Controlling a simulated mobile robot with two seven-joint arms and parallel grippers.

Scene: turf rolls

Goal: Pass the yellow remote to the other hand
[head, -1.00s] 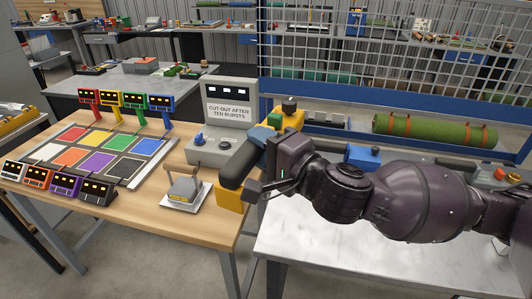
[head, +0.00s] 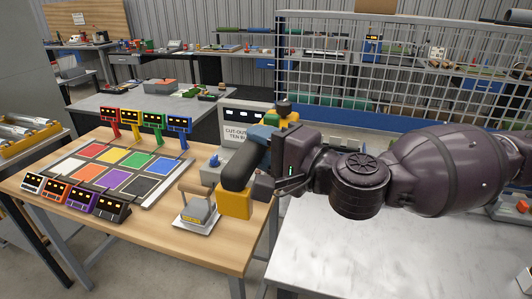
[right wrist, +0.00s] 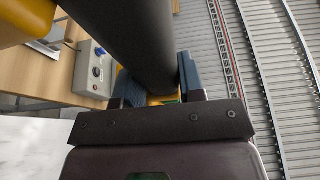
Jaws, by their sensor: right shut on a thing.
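The yellow remote has a yellow block (head: 235,204) at its lower end, a thick black grip (head: 243,168), and a yellow upper part with a black knob (head: 283,104). My right gripper (head: 256,152) is shut on the black grip and holds the remote tilted in the air, in front of the grey console. In the right wrist view the dark grip (right wrist: 135,45) runs between the blue finger pads, and a yellow end (right wrist: 20,22) shows at the upper left. My left gripper is not in view.
A wooden table (head: 190,248) holds a board of coloured squares, several small coloured display units, a small grey weight-like block on a plate (head: 197,211), and the grey console (head: 236,115), partly hidden. A bare metal table (head: 350,250) lies at the right. A blue-framed mesh fence stands behind.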

